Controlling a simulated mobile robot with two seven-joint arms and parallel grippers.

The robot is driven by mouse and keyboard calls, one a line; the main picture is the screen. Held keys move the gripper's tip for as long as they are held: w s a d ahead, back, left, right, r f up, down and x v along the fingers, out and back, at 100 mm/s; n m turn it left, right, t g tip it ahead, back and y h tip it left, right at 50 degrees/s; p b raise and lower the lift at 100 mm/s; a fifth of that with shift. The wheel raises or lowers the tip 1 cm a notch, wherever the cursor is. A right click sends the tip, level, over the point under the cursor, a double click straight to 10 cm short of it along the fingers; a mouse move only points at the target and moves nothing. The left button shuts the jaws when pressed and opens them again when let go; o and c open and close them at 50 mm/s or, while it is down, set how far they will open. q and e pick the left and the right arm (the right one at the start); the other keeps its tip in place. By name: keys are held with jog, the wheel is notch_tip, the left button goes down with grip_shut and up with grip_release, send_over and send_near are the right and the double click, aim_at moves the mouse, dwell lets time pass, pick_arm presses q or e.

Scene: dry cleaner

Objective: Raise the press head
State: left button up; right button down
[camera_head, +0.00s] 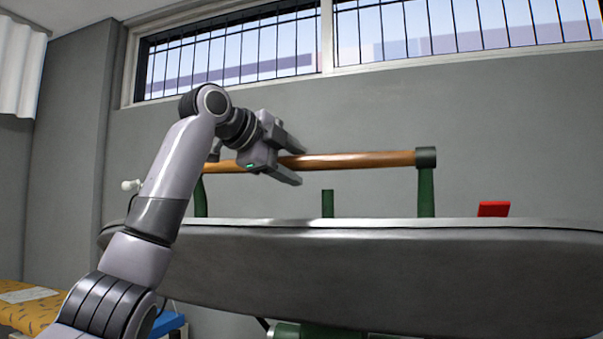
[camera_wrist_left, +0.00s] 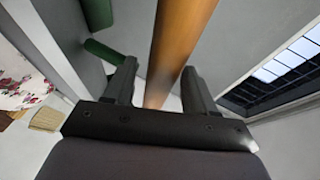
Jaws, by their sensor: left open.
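The press head (camera_head: 370,275) is a long grey slab with a bright metal rim, spanning the middle and right of the head view. A brown wooden handle bar (camera_head: 370,160) runs above it on green posts (camera_head: 426,192). My left gripper (camera_head: 294,161) is open at the bar's left part, with one finger above and one below it. In the left wrist view, the bar (camera_wrist_left: 178,35) passes between the spread fingers of the gripper (camera_wrist_left: 160,80), with gaps visible beside it. My right gripper is not in view.
A red piece (camera_head: 493,209) stands at the slab's rim on the right. A barred window (camera_head: 400,32) is in the grey wall behind. A yellow patterned surface (camera_head: 25,305) lies at lower left. The wrist view shows floral cloth (camera_wrist_left: 20,82).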

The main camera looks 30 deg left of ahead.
pick_arm(q)
jog(key=shift+v, duration=1.95)
